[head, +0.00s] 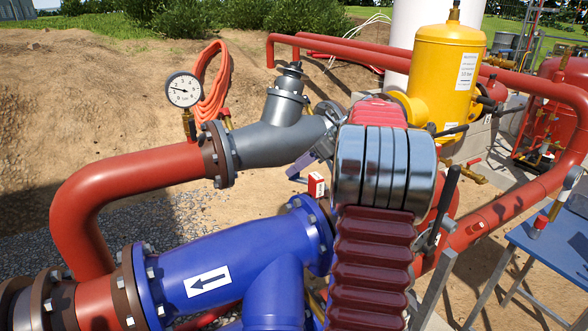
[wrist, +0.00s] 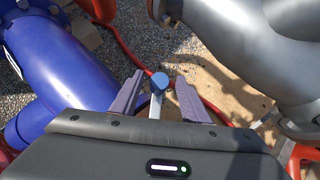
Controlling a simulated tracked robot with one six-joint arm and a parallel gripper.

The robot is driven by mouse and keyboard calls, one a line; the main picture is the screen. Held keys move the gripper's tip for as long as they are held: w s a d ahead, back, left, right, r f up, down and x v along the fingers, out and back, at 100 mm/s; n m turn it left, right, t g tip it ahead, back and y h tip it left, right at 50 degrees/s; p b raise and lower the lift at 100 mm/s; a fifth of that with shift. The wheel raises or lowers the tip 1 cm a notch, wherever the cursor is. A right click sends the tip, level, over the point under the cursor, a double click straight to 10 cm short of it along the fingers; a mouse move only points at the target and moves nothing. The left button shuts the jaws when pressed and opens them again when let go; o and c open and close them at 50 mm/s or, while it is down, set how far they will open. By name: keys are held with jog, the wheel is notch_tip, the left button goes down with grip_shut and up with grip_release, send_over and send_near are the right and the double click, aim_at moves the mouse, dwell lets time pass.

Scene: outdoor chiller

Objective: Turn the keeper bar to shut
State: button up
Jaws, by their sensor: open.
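A pale grey bar with a round blue end (wrist: 159,81), which looks like the keeper bar, shows in the wrist view. My gripper (wrist: 159,79) is open, with one purple-grey finger on each side of the blue end. I see a gap on both sides, and cannot tell whether either finger touches it. The bar's lower part runs down out of sight behind the gripper body. In the head view my gripper (head: 318,151) is partly hidden by my own arm, between the grey valve body and the blue pipe. The bar is not clear there.
A grey flanged valve body (head: 275,135) and a blue pipe with a white arrow (head: 245,255) stand close around the gripper. A gauge (head: 184,90), a yellow vessel (head: 446,75) and a blue table (head: 555,245) are farther off. Open sandy ground lies behind.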

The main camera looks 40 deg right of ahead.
jog(key=shift+x, duration=1.1)
jog(key=shift+c, duration=0.5)
grip_shut()
